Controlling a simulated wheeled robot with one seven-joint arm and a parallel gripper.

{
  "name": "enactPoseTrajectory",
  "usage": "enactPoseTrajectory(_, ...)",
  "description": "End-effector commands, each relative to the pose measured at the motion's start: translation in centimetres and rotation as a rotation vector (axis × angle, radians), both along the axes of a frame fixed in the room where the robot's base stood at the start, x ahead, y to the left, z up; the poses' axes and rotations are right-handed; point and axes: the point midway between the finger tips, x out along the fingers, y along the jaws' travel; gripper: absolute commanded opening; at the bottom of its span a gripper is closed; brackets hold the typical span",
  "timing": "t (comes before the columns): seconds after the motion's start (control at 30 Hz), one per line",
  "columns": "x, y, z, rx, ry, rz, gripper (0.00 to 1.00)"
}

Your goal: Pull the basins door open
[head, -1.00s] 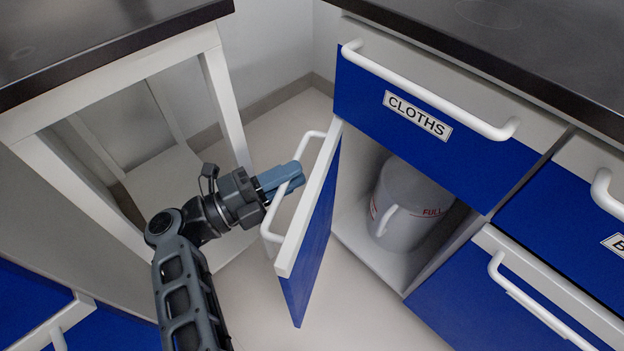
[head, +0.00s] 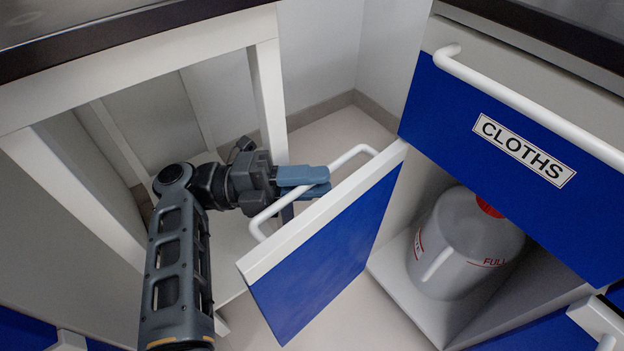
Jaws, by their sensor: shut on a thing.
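A blue cabinet door (head: 330,262) with a white top edge stands swung open below the drawer labelled CLOTHS (head: 520,150). No basins label shows on the part of the door I see. Its white bar handle (head: 352,155) is on the side facing left. My gripper (head: 318,182) comes from the left and is shut on this handle, with its blue fingers around the bar. The fingers hide part of the handle.
Inside the open cabinet stands a grey-white jug (head: 462,245) with a red cap and the word FULL. A white table frame (head: 268,100) with a dark top stands close behind my arm at the left. Pale floor (head: 345,318) lies free below the door.

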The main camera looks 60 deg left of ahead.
Motion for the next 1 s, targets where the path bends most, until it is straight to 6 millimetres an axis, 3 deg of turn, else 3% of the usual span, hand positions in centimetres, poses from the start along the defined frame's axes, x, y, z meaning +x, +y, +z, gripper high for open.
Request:
enactPoseTrajectory(0.17,0.21,-0.07,-0.16,-0.002,0.003,0.0,0.0)
enactPoseTrajectory(0.2,0.21,-0.08,-0.15,-0.002,0.003,0.0,0.2)
enactPoseTrajectory(0.4,0.16,-0.05,-0.08,0.0,0.001,0.0,0.37)
enactPoseTrajectory(1.0,0.22,-0.06,0.13,0.0,0.0,0.008,0.37)
